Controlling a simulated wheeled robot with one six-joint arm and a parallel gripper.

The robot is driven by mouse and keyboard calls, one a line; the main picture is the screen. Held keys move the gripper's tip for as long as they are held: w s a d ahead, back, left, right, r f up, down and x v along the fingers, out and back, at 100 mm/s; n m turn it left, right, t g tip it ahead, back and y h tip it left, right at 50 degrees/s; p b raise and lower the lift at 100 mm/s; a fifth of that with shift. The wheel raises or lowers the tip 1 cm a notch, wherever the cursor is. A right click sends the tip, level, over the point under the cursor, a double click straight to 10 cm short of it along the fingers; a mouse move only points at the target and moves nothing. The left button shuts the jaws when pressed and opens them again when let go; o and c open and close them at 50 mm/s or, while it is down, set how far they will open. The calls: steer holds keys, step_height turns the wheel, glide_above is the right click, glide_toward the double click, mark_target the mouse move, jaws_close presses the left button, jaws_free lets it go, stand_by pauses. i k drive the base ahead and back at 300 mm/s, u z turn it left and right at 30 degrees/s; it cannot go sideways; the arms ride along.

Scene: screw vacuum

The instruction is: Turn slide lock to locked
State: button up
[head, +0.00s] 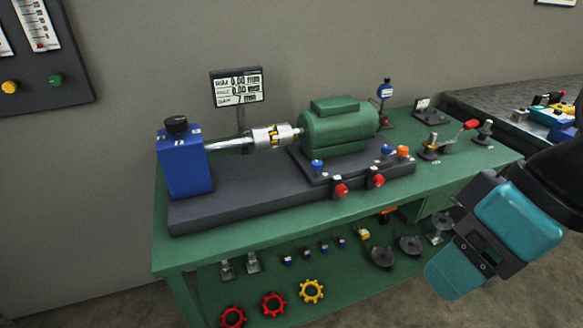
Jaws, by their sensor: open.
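A green workbench (260,241) carries a dark base plate (230,204) with a green motor (338,130) and a blue block (185,165) joined by a silver shaft and coupling (270,137). Blue knobs (318,165), red knobs (341,190) and an orange knob (403,152) sit around the motor's foot. I cannot tell which part is the slide lock, or its setting. My gripper (484,248), dark with teal parts, is open at the right, in front of the bench and apart from these parts. It hides part of the bench's right end.
A display (237,87) stands behind the shaft. A red-handled clamp (470,125) and small stands are on the bench's right end. Handwheels (311,291) and small parts fill the lower shelf. A second dark table (480,98) stands behind right. The bench's front left strip is clear.

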mark_target(402, 151)
steer(key=u, duration=0.2)
steer(key=i, duration=0.9)
